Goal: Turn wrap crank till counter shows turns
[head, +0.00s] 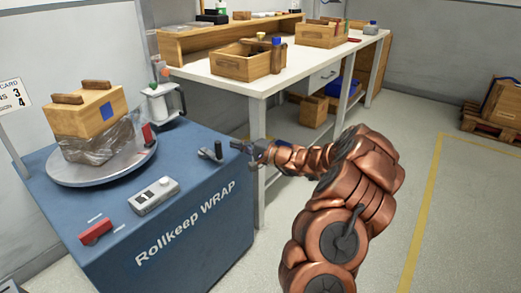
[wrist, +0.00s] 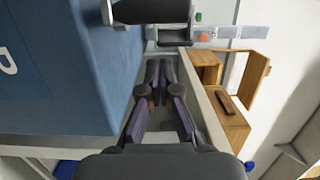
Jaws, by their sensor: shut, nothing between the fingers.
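The blue wrap machine (head: 190,215) stands at the left, lettered "Rollkeep WRAP". Its small dark crank (head: 210,152) sits on the top near the right edge. A light grey counter box (head: 153,195) lies on the top; its reading is too small to tell. A wooden crate (head: 88,110) with clear film around its lower part stands on the round turntable (head: 100,170). My gripper (head: 240,147) is shut and empty just right of the crank, apart from it as far as I can tell. In the wrist view, the closed fingers (wrist: 160,68) point towards a dark bar, perhaps the crank handle (wrist: 150,11).
A red block (head: 96,232) lies at the machine's front. A film roll holder (head: 162,102) stands behind the turntable. A white-topped workbench (head: 275,75) with wooden boxes is behind. A card (head: 14,95) at left shows 3 and 4.

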